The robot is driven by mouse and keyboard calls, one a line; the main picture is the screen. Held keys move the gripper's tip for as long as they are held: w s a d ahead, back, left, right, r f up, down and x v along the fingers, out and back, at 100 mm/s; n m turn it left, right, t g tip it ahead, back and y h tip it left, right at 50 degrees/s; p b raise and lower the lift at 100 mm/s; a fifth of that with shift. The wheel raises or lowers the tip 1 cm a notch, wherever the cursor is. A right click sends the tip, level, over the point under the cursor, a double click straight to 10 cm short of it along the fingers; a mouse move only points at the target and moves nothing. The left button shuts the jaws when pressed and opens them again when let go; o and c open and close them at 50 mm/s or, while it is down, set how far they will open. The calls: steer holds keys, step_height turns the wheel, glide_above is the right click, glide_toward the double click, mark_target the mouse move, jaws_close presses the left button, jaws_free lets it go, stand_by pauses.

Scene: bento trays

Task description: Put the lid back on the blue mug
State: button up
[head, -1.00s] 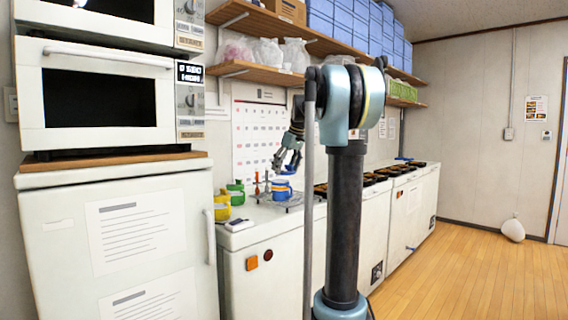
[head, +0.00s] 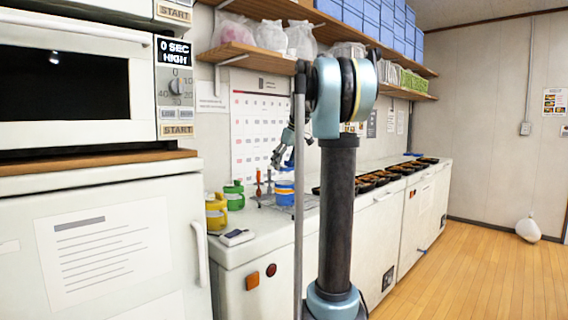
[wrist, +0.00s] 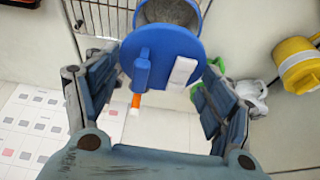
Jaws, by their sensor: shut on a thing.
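The blue lid (wrist: 170,45), a flat disc with a raised blue grip and a white patch, sits between the two fingers of my gripper (wrist: 160,75) in the wrist view. The fingers are shut on it from left and right. The blue mug (wrist: 190,8) is partly seen behind the lid at the top, open, with a grey inside. The lid covers part of its opening in the picture; I cannot tell the gap between them. In the head view my gripper (head: 277,160) is above and slightly left of the blue mug (head: 285,198).
A green mug (head: 234,196) and a yellow mug (head: 216,212) stand left of the blue mug on the counter (head: 262,236). A wire rack (wrist: 98,15) and an orange-and-white item (wrist: 135,103) are close by. Dark trays (head: 375,180) line the counter to the right.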

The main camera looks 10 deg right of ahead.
steer(key=shift+f, duration=2.5)
steer(key=shift+s, duration=0.15)
steer(key=shift+f, duration=0.1)
stand_by(0.7)
steer(key=o, duration=1.2)
steer(key=shift+c, duration=0.2)
steer(key=shift+s+r, duration=0.1)
steer(key=shift+r, duration=3.4)
